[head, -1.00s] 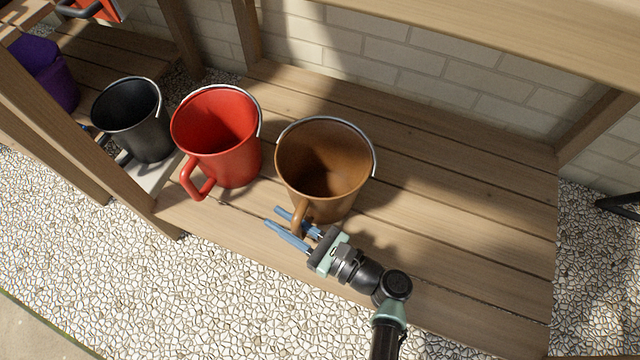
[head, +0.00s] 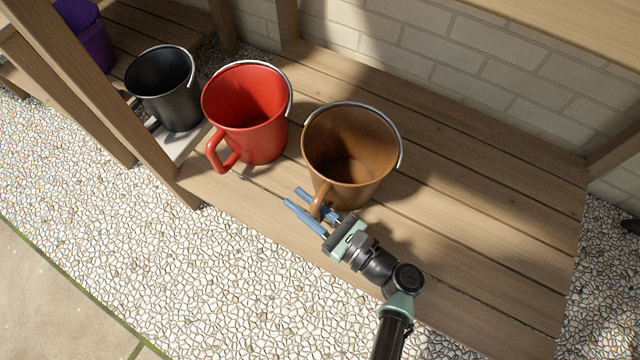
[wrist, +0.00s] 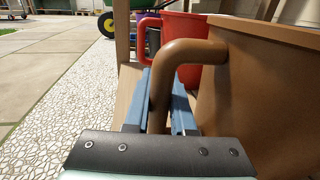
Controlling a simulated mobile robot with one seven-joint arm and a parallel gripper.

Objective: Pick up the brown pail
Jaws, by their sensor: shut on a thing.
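The brown pail (head: 350,160) is on the wooden shelf in the head view, with a metal bail over its rim and a brown handle on its near side. My gripper (head: 312,205) is at that handle, with its blue fingers on either side of it. In the wrist view the fingers (wrist: 165,105) are shut on the handle, and the pail's wall (wrist: 262,95) fills the right side. Whether the pail's base touches the shelf is hard to tell.
A red pail (head: 245,115) stands just left of the brown one, and a black pail (head: 165,90) is farther left. A wooden post (head: 110,110) rises at the left. The shelf boards (head: 480,220) to the right are clear. Pale gravel (head: 240,290) lies in front.

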